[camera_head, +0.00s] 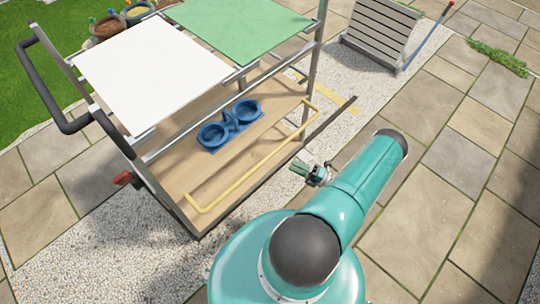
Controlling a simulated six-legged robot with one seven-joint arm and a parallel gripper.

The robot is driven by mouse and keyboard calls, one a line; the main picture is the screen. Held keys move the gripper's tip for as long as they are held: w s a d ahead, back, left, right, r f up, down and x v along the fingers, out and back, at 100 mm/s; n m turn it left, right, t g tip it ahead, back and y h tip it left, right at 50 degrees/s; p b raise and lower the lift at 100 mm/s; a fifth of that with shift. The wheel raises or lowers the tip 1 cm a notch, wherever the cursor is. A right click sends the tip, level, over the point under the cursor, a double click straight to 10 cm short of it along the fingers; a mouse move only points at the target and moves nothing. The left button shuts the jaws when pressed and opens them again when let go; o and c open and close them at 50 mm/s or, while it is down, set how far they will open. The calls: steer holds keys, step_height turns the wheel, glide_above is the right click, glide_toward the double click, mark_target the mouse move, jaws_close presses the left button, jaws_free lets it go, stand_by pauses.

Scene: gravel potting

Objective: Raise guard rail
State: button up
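The guard rail (255,165) is a thin yellow bar with bent ends. It runs along the near long side of the cart's lower wooden shelf (190,172), low and close to shelf level. Whether it rests on the shelf edge is hard to tell. My gripper (300,170) is small in view at the end of my teal arm, just outside the cart's near side. It is to the right of the rail's middle in the picture and looks apart from it. Its fingers are too small to tell whether they are open or shut.
A blue double cup holder (230,124) sits on the shelf. White (143,75) and green (235,27) panels top the cart. A black handle (65,127) is at left. A slatted panel (380,30) stands at back right.

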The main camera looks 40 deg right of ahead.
mark_target(270, 154)
steer(key=x, duration=1.1)
steer(key=shift+w+a+r, duration=0.15)
steer(key=shift+w, duration=0.2)
steer(key=shift+c, duration=0.2)
jaws_close()
